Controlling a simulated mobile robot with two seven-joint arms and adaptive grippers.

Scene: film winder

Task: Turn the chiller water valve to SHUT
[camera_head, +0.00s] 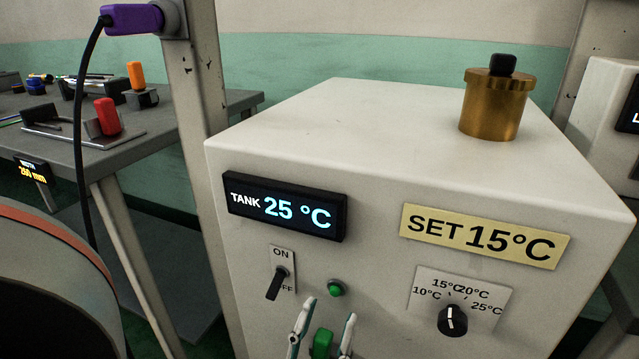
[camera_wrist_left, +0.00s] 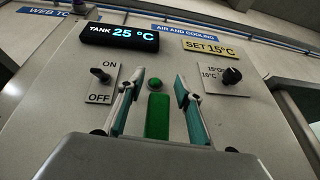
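My left gripper (camera_head: 330,312) is at the lower front of the white chiller box (camera_head: 400,130), with its two fingers apart. A green handle-like piece (camera_head: 321,343) shows between the fingers; I take it to be the water valve's handle. In the left wrist view the green piece (camera_wrist_left: 157,118) stands upright between the open fingers (camera_wrist_left: 156,86), with a gap on each side. No SHUT or OPEN marking is readable, and the valve's base is hidden. My right gripper is not in view.
Above the gripper are a round green lamp (camera_head: 336,288), an ON/OFF switch (camera_head: 277,283) and a TANK 25 °C display (camera_head: 285,207). A black temperature knob (camera_head: 452,320) sits to the right. A brass cylinder (camera_head: 494,105) stands on top. A grey table (camera_head: 60,150) is left.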

